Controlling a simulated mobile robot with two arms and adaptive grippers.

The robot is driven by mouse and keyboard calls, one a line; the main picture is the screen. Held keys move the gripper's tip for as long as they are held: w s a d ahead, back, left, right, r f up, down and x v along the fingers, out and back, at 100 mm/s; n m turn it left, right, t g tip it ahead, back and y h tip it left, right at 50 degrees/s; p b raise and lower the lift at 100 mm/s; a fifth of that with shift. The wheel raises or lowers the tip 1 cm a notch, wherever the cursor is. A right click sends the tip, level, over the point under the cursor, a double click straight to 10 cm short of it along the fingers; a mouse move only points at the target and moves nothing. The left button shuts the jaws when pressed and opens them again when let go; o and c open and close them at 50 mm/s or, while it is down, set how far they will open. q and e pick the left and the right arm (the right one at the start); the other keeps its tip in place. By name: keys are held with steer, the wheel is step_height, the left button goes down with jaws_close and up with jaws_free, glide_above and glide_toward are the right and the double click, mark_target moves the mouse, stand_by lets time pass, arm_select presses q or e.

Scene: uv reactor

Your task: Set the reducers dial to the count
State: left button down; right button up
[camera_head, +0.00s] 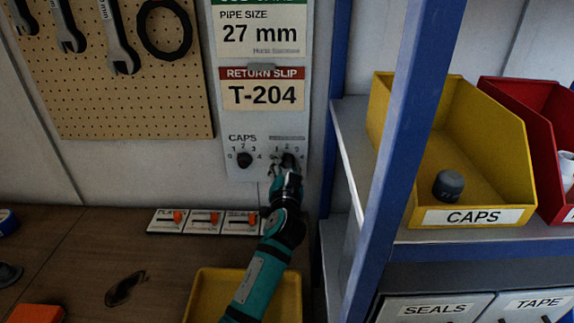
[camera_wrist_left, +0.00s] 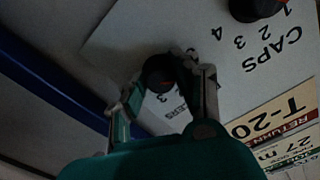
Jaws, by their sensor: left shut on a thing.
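A white panel (camera_head: 233,130) on the wall carries two dark dials with numbers around them. The left one is the CAPS dial (camera_head: 244,160), which also shows at the top of the wrist view (camera_wrist_left: 254,8). The right one is the reducers dial (camera_head: 289,158); its small label is too blurred to read fully. My left gripper (camera_head: 281,166) is at this right dial, shut on it. In the left wrist view the fingers stand on either side of the dark knob (camera_wrist_left: 157,72). The fingers hide part of its scale, so its setting cannot be read. My right gripper is out of view.
Above the dials hang a PIPE SIZE 27 mm card (camera_head: 262,30) and a RETURN SLIP T-204 card (camera_head: 262,93). A blue shelf post (camera_head: 405,150) stands to the right, with a yellow CAPS bin (camera_head: 500,185) behind it. A yellow tray (camera_head: 205,285) lies below my arm.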

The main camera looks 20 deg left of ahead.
arm_select(q)
steer(key=shift+m, duration=1.3)
steer(key=c, duration=1)
jaws_free()
steer(key=shift+s+d+f, duration=0.1)
steer(key=shift+s+d, duration=0.1)
steer(key=shift+s, duration=0.25)
steer(key=v, duration=1.1)
steer(key=shift+r+p, duration=0.25)
steer(key=shift+p, duration=0.1)
